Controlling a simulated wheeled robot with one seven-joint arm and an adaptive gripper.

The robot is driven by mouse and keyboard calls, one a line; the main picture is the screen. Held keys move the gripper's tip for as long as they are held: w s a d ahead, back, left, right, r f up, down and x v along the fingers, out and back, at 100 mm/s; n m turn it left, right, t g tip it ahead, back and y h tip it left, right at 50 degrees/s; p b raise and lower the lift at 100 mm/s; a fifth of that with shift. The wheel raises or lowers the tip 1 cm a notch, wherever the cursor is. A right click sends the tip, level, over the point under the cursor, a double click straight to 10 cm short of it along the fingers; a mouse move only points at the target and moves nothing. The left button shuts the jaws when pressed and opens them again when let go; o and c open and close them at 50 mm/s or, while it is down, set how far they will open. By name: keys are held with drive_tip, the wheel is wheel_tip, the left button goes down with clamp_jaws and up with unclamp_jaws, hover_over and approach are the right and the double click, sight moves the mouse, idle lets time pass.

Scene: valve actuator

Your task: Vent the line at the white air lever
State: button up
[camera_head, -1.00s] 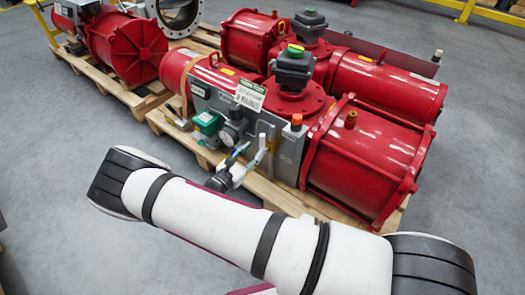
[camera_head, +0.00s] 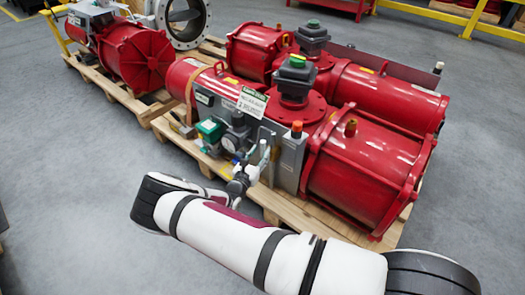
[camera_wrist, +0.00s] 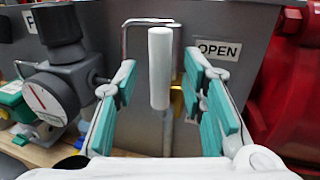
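The white air lever (camera_wrist: 160,66) stands upright in the middle of the wrist view, in front of a grey panel. My gripper (camera_wrist: 162,104) is open, with one teal-padded finger on each side of the lever and gaps on both sides. The wrist view does not show how deep the lever sits between the fingers. In the head view my gripper (camera_head: 253,165) is at the front of the grey panel of the near red actuator. The lever is hard to tell from my fingers there.
A pressure gauge with a dark regulator (camera_wrist: 55,80) is close to the left finger. An "OPEN" label (camera_wrist: 218,50) is on the panel (camera_wrist: 240,75) behind the right finger. A red cylinder (camera_head: 362,165) stands to the right on the wooden pallet (camera_head: 330,213). The grey floor in front is clear.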

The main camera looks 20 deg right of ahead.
sight(262, 150)
drive_tip(key=shift+x, duration=1.55)
clamp_jaws()
drive_tip(key=shift+b, duration=0.3)
